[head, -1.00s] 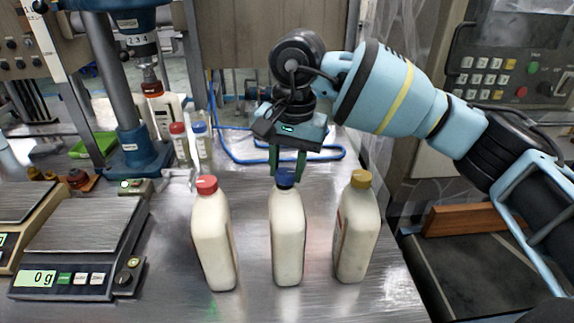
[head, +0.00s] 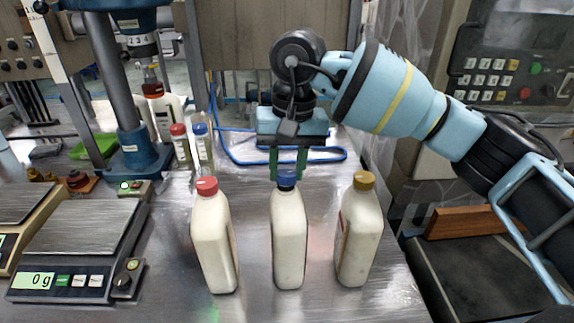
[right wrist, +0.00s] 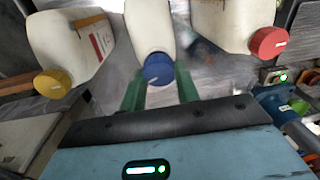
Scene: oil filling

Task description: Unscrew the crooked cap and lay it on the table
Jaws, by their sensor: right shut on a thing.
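Three cream bottles stand in a row on the metal table (head: 180,255). The middle bottle (head: 289,240) has a blue cap (head: 287,182), the left one (head: 213,240) a red cap (head: 206,185), and the right one (head: 358,240) a yellow cap (head: 363,180). My right gripper (head: 287,173) points down over the middle bottle, its green fingers shut on the blue cap. The right wrist view shows the blue cap (right wrist: 158,68) between both fingers. The cap is still at the bottle's mouth; its tilt is hard to judge. My left gripper is out of view.
Scales (head: 75,240) stand at the left, near a drill-like press (head: 125,110). Bare table shows between the scales and the red-capped bottle.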

